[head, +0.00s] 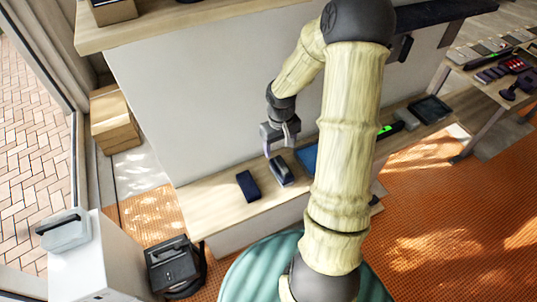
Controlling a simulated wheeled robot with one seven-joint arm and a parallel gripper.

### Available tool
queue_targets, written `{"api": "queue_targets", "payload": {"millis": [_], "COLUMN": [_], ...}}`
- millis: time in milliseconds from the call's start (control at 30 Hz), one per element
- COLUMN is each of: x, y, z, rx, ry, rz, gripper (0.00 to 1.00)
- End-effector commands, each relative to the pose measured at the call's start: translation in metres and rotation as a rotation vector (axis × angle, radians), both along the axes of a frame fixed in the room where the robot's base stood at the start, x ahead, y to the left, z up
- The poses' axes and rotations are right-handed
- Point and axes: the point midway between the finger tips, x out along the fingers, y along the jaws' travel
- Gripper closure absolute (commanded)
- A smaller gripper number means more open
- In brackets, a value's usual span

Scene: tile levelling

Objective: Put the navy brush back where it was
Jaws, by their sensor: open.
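My gripper (279,150) is open and points down over a low wooden shelf, left of my arm. A dark brush-like block (281,172) with a raised top lies on the shelf right below the fingertips. Whether the fingers touch it or stand around it cannot be told. A dark navy oblong block (248,187) lies flat on the shelf just to its left, apart from the gripper. I cannot tell for sure from this view which of the two is the navy brush.
A blue flat item (308,157) lies right of the gripper, partly hidden by my arm. A dark tray (430,108) is further right. The bare shelf end (208,207) is free at left. A black case (174,264) stands on the floor, with cardboard boxes (114,120) behind.

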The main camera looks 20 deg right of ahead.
Motion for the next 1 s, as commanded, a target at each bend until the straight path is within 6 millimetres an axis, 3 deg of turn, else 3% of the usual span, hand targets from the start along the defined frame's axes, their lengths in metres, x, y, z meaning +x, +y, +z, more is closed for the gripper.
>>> {"api": "queue_targets", "payload": {"millis": [300,500,700,1000], "x": [-0.053,-0.094,-0.115,-0.115], "y": [0.069,0.103,0.117,0.117], "z": [0.069,0.102,0.113,0.112], "rx": [-0.044,-0.011,0.022,0.023], "ry": [-0.087,-0.180,-0.228,-0.229], "rz": [0.008,-0.022,-0.046,-0.047], "gripper": [0.33,0.33,0.33,0.33]}}
